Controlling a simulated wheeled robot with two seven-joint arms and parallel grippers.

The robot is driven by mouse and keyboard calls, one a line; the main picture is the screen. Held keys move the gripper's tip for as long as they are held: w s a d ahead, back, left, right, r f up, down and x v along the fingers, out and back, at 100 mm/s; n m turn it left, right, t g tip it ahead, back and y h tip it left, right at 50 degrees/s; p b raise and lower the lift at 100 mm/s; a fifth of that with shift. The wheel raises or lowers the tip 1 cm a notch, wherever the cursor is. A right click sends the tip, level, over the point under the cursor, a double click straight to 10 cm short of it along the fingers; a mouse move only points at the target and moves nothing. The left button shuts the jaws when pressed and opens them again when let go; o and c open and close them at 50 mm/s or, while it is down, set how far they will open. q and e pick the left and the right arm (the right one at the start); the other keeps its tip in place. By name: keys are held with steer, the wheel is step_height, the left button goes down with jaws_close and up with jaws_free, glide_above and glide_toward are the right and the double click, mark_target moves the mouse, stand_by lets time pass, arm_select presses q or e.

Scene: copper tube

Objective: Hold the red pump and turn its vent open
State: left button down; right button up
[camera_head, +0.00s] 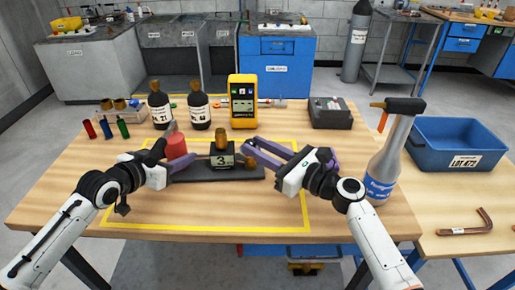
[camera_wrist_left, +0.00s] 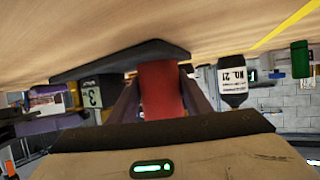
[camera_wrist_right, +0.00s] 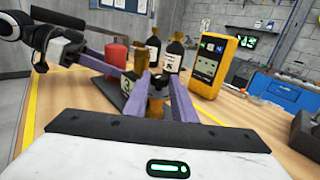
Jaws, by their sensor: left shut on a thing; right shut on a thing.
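The red pump (camera_head: 177,146) stands upright at the left end of a black base (camera_head: 240,174) on the table. My left gripper (camera_head: 174,156) is shut on its red body, which also shows between the fingers in the left wrist view (camera_wrist_left: 161,90). A black block marked 3 (camera_head: 222,160) sits on the base beside it, with a brass cylinder (camera_head: 222,138) on top. My right gripper (camera_head: 248,150) is at the block's right side. In the right wrist view its purple fingers close around a brass fitting (camera_wrist_right: 157,87), seemingly the vent; the exact contact is partly hidden.
Two dark bottles (camera_head: 159,105) and a yellow meter (camera_head: 242,101) stand behind. Small coloured cylinders (camera_head: 105,127) are at the left. A large grey bottle (camera_head: 385,165) stands close to my right forearm, with a blue bin (camera_head: 458,140) beyond. The yellow-taped front area is clear.

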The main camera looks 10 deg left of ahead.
steer(key=shift+w+d+f+n+g+y, duration=0.15)
steer(key=shift+n+g+y, duration=0.25)
steer(key=shift+n+g, duration=0.3)
steer(key=o, duration=1.1)
steer(key=shift+v, duration=3.7)
